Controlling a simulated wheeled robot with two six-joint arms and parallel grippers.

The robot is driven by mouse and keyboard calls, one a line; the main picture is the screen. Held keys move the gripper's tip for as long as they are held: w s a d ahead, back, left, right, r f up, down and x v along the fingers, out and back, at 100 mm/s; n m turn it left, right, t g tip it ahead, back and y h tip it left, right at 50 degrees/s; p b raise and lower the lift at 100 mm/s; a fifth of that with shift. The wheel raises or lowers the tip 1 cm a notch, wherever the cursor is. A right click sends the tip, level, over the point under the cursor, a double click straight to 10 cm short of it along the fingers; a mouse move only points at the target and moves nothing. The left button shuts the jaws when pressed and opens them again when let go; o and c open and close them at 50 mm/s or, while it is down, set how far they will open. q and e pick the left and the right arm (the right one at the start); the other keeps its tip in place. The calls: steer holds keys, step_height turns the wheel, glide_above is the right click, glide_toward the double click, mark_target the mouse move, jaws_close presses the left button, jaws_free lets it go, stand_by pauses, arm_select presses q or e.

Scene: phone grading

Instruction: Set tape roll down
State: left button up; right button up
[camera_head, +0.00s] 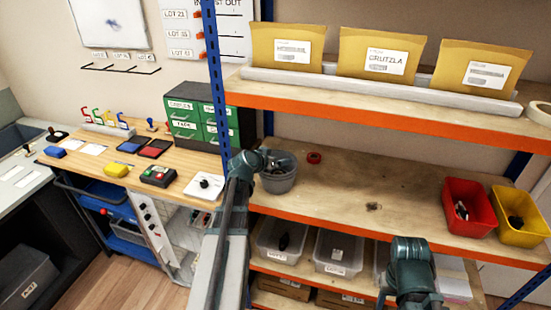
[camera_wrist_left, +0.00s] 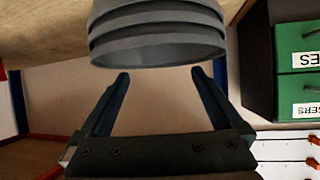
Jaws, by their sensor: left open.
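A small red ring, which looks like a tape roll (camera_head: 314,157), lies on the wooden middle shelf (camera_head: 400,195), to the right of a grey bucket (camera_head: 279,176). A larger pale tape roll (camera_head: 540,113) sits at the right end of the upper shelf. My left gripper (camera_wrist_left: 160,72) is open with nothing between its fingers. In the left wrist view the ribbed grey bucket (camera_wrist_left: 158,35) is just beyond the fingertips. In the head view my left arm reaches up beside the bucket and its fingertips are hidden. My right arm shows at lower right; its gripper is not seen.
Red (camera_head: 470,212) and yellow (camera_head: 518,222) bins stand at the right of the middle shelf. Envelopes (camera_head: 378,55) stand in a rack above. A blue post (camera_head: 216,90) rises left of the bucket. A green drawer cabinet (camera_head: 208,115) stands behind it. The shelf's middle is clear.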

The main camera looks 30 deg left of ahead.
step_height(320, 180, up, 5)
steer(key=p, duration=0.3)
steer(key=shift+f+p, duration=0.15)
steer(key=shift+p, duration=0.15)
